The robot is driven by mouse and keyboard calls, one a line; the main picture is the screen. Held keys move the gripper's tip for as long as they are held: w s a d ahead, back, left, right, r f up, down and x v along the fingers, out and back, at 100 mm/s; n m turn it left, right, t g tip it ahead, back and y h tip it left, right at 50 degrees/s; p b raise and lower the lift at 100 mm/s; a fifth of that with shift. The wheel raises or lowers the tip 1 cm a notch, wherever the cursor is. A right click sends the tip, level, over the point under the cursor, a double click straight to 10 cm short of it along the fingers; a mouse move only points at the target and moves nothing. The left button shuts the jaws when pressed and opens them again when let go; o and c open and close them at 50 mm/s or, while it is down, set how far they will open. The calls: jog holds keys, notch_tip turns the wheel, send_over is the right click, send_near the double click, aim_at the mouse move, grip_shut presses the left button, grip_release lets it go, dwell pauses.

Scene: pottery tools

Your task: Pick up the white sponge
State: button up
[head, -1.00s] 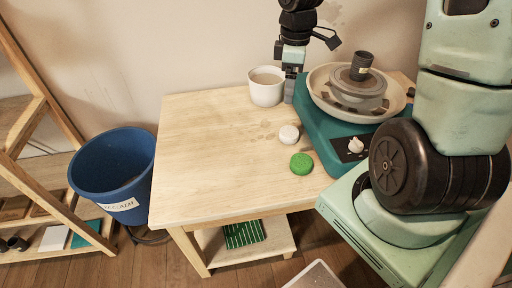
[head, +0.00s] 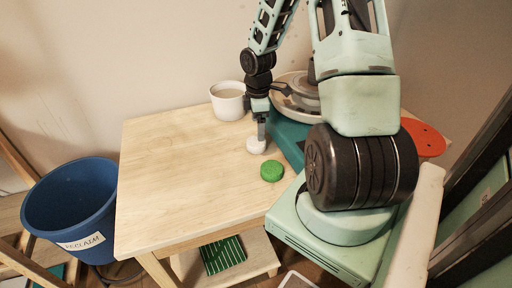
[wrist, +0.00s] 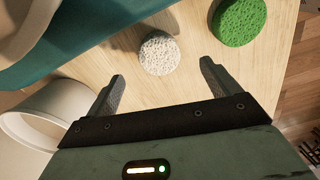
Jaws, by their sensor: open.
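The white sponge (head: 256,146) is a small round disc lying flat on the wooden table (head: 180,180). My gripper (head: 262,135) is just above it in the head view, pointing down and partly covering it. In the wrist view the white sponge (wrist: 159,53) lies beyond the fingertips, between their lines. My gripper (wrist: 163,72) is open there, with nothing between its fingers. A round green sponge (head: 271,171) lies in front and to the right of the white one; it also shows in the wrist view (wrist: 239,20).
A teal pottery wheel (head: 289,136) stands right of the white sponge, partly hidden by my arm. A white bucket (head: 229,103) stands behind. The table's left half is clear. A blue reclaim bin (head: 70,215) stands on the floor at left.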

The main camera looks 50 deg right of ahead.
aim_at(256, 145)
jog(key=shift+d+f+b, duration=0.15)
jog(key=shift+f+b, duration=0.25)
jog(key=shift+f, duration=3.05)
jog(key=c, duration=0.8)
